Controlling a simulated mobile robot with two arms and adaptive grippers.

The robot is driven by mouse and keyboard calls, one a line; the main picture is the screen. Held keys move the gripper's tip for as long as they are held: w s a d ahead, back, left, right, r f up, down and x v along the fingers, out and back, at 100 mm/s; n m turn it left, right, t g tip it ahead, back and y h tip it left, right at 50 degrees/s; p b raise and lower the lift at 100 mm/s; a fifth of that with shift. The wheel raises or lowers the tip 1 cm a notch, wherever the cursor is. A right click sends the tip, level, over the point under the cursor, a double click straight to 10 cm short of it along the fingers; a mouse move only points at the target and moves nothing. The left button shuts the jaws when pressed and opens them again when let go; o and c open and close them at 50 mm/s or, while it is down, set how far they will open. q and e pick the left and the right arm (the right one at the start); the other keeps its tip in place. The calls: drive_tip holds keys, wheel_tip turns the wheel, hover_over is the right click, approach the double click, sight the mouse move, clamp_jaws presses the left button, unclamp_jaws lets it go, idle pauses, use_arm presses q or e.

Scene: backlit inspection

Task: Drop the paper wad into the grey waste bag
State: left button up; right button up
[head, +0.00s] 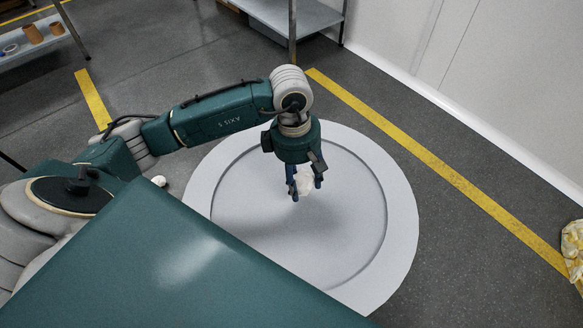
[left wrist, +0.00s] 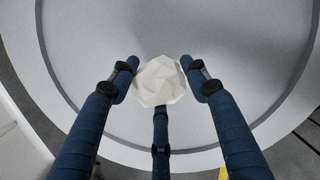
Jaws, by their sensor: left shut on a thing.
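The paper wad is a white, faceted, crumpled ball. It shows in the head view (head: 306,183) and in the left wrist view (left wrist: 160,82). My left gripper (head: 305,186) is shut on it, pointing down, with the blue fingers around it; it also shows in the left wrist view (left wrist: 160,88). The gripper holds the wad above a round, light grey table. I cannot make out a grey waste bag in either view. My right gripper is not in view.
The round table (head: 398,215) has a raised ring and a bare top. A small white lump (head: 158,181) shows by my arm. A crumpled yellow-and-white thing (head: 573,248) is cut off at the right edge. Shelves (head: 265,12) stand at the back; a white wall is at right.

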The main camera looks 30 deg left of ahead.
use_arm(q)
drive_tip(key=shift+f, duration=0.15)
drive_tip(key=o, duration=0.8)
drive_tip(key=r, duration=0.4)
drive_tip(key=a+r, duration=0.1)
drive_tip(key=r, duration=0.7)
drive_tip(key=shift+s+a, duration=0.1)
drive_tip(key=shift+a, duration=0.1)
